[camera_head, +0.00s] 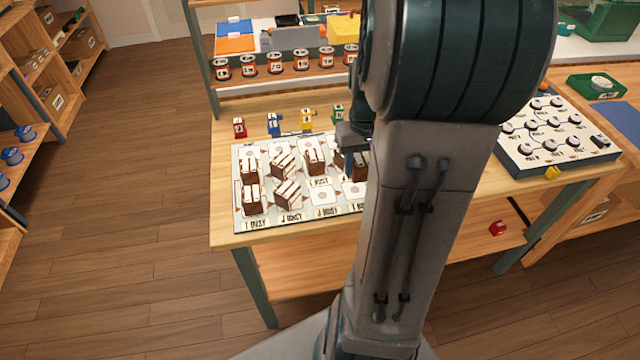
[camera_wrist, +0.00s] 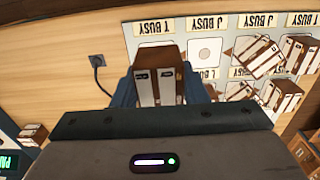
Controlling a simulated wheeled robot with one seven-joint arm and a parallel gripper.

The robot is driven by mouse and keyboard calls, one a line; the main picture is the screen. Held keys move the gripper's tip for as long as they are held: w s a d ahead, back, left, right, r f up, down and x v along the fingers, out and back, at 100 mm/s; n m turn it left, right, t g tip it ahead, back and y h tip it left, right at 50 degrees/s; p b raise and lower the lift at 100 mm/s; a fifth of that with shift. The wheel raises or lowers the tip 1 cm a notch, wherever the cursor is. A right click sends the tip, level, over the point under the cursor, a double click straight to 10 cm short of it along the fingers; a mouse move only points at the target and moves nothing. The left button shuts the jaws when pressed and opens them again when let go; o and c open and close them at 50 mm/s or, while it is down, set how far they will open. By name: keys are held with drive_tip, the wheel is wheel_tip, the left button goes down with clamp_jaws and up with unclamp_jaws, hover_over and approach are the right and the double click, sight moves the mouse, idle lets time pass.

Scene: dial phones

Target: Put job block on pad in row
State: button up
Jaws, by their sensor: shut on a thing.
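My gripper (camera_head: 354,140) is shut on a brown-and-white block (camera_wrist: 158,75), gripped between dark blue fingers in the wrist view. In the head view the held block (camera_head: 351,164) is at the mat's right column, partly hidden by my arm. The pale mat (camera_head: 238,224) has labelled columns of pads. Blocks (camera_head: 252,200) stand on both pads of the two left columns and on the third column's back pad (camera_head: 315,158). The third column's front pad (camera_head: 322,195) is bare; it also shows in the wrist view (camera_wrist: 205,52). The right column's front pad (camera_head: 355,188) looks bare. Block-to-mat contact is unclear.
Small red (camera_head: 239,127), blue (camera_head: 273,124), yellow (camera_head: 307,119) and green (camera_head: 339,113) pieces stand behind the mat. Several labelled cans (camera_head: 274,64) line a shelf behind. A panel with round knobs (camera_head: 556,140) lies at right. A black plug (camera_wrist: 97,60) and cord are near the gripper.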

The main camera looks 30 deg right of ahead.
hover_over(323, 196)
wheel_tip(323, 196, down, 5)
drive_tip(key=shift+d+r, duration=0.1)
drive_tip(key=shift+r, duration=0.05)
drive_tip(key=shift+f, duration=2.1)
drive_tip(key=shift+f, duration=0.2)
drive_tip(key=o, duration=1)
drive_tip(key=shift+r, duration=0.1)
